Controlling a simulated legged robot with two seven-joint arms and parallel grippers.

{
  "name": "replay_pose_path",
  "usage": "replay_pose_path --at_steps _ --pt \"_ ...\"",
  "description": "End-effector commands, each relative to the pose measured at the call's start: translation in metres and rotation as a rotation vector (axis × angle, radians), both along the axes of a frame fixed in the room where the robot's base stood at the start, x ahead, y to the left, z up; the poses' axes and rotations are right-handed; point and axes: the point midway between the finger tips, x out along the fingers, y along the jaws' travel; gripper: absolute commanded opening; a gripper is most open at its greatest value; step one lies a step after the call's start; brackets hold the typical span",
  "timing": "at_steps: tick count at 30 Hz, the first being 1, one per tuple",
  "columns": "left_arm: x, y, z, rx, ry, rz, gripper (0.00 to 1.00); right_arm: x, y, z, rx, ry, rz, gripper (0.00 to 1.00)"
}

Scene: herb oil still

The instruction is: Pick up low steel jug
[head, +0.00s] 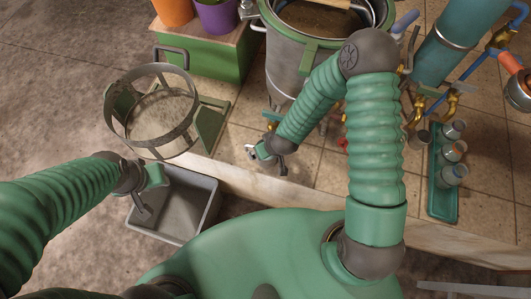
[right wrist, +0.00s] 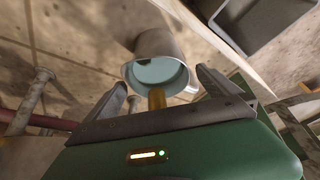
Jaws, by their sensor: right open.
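The low steel jug (right wrist: 158,46) shows in the right wrist view as a round grey vessel with its mouth turned toward the camera and a pale teal inside. A brass spout or tap (right wrist: 157,97) stands in front of its lower rim. My right gripper (right wrist: 160,82) is open, with one finger on each side of the jug's near rim and nothing visibly clasped. In the head view my right gripper (head: 266,160) is low in front of the still pot (head: 290,65); I cannot make out the jug there. My left gripper (head: 148,190) is over the grey bin, its jaw opening unclear.
A grey bin (head: 205,215) stands at the platform's front edge. A round metal basket frame (head: 117,125) is at left, near a green crate (head: 212,58) with pots. A teal tray (head: 438,212) with several metal cups lies right, below a teal column (head: 450,45) and brass valves.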

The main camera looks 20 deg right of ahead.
Motion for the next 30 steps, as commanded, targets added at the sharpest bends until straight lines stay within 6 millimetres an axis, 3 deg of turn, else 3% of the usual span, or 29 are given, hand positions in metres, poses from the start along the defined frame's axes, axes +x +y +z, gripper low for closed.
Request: replay_pose_path --at_steps 2,24,30 --pt "0.0 0.0 0.0004 0.0 0.0 0.0 0.34 -0.0002 0.0 0.0008 0.0 0.0 0.0 1.0" --pt "0.0 0.0 0.0002 0.0 0.0 0.0 0.34 0.0003 -0.0003 0.0005 0.0 0.0 0.0 0.04" --pt "0.0 0.0 0.0004 0.0 0.0 0.0 0.34 0.0006 -0.0002 0.001 -0.001 -0.001 0.0 0.04"
